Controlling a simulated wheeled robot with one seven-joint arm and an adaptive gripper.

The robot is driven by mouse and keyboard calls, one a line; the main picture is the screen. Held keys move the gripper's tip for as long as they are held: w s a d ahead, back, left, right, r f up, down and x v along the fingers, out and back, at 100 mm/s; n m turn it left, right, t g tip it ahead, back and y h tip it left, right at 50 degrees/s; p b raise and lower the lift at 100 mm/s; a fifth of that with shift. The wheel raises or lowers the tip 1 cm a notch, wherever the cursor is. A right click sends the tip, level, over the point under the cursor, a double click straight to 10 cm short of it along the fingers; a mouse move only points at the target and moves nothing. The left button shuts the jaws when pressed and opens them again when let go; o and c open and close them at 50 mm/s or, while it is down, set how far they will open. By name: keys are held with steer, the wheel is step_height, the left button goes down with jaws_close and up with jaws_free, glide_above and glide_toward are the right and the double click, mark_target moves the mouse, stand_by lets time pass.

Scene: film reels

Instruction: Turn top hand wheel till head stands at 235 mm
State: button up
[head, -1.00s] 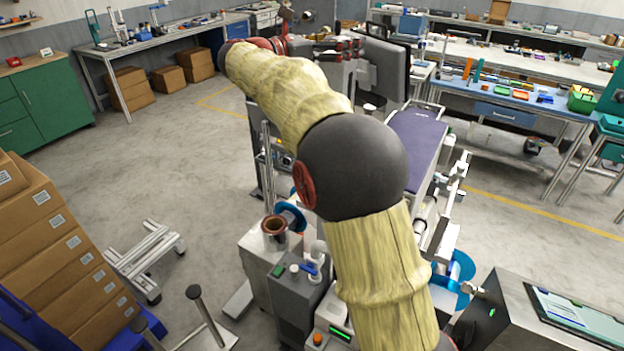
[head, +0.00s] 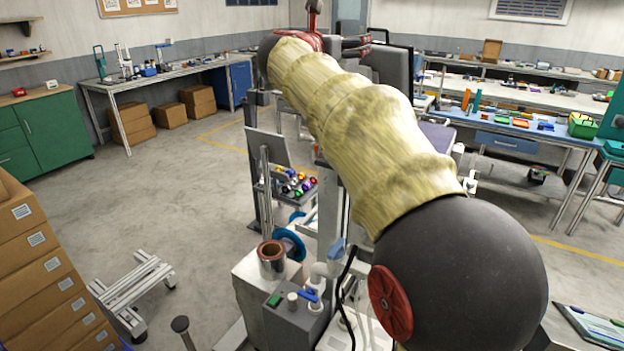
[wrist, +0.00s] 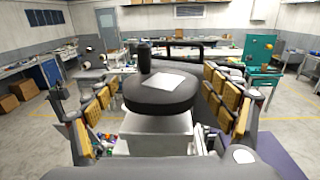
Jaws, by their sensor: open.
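The top hand wheel (wrist: 150,98) is a thick dark disc with an upright dark knob (wrist: 145,57) and a pale square on its top face. It sits above a pale metal block (wrist: 158,138) in the wrist view. My gripper (wrist: 163,88) is open, with yellow-padded fingers to the left and right of the wheel. A gap shows on each side, so I see no clear contact. In the head view my gripper (head: 345,46) is far off at the end of my arm and partly hidden. I cannot make out a height scale or reading.
The machine's pale column (head: 330,205) stands beside my arm, with a brown reel (head: 271,262) and grey boxes below. A tray of coloured knobs (head: 290,186) is behind. Cardboard boxes (head: 45,265) stack at left. Open floor (head: 170,195) lies between.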

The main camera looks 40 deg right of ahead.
steer(key=shift+s+n+t+y+b, duration=0.1)
steer(key=shift+n+t+y+b, duration=0.2)
steer(key=shift+n+t+y, duration=0.4)
steer(key=shift+r+n+t+y, duration=0.15)
steer(key=shift+n+t+y, duration=0.55)
steer(key=shift+t, duration=0.5)
steer(key=n+t+y+p, duration=0.2)
steer(key=p, duration=0.2)
steer(key=shift+r, duration=0.15)
steer(key=n+t+y+p, duration=0.1)
steer(key=n+y+p, duration=0.1)
steer(key=p, duration=0.3)
steer(key=shift+t+y, duration=0.4)
steer(key=n+t+y+p, duration=0.1)
steer(key=n+y+p, duration=0.1)
steer(key=p, duration=0.5)
steer(key=n+t+y+p, duration=0.1)
steer(key=n+y+p, duration=0.1)
steer(key=y+p, duration=0.2)
steer(key=shift+w+a+n+y+p, duration=0.15)
steer(key=shift+n+y+p, duration=0.25)
steer(key=shift+p, duration=1.25)
